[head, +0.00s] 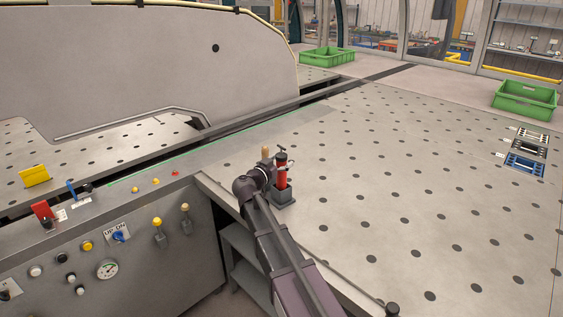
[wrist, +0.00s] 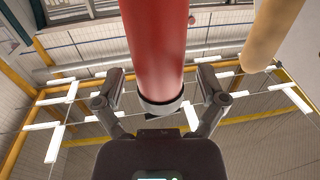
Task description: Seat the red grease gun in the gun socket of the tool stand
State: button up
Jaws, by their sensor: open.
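The red grease gun (head: 282,174) stands upright at the dark grey tool stand (head: 284,196), with its black top up. Its lower end appears to be in the stand's socket; how deep it sits I cannot tell. A wooden handle (head: 265,152) rises just left of the gun. In the wrist view, the gun's red barrel (wrist: 156,45) and grey collar lie between the spread fingers of my gripper (wrist: 159,82). The fingers are open, with gaps on both sides of the barrel. The wooden handle (wrist: 268,38) is right of the gun. In the head view my arm partly hides the stand.
The perforated table (head: 400,200) is clear to the right of the stand. A control panel (head: 110,255) with buttons and levers is at the left. Green crates (head: 525,103) and a blue rack (head: 526,160) lie farther off. The machine's large plate is behind.

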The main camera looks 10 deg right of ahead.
jog(key=v, duration=1.1)
jog(key=shift+s+a, duration=0.25)
jog(key=shift+s, duration=0.05)
dwell(0.3)
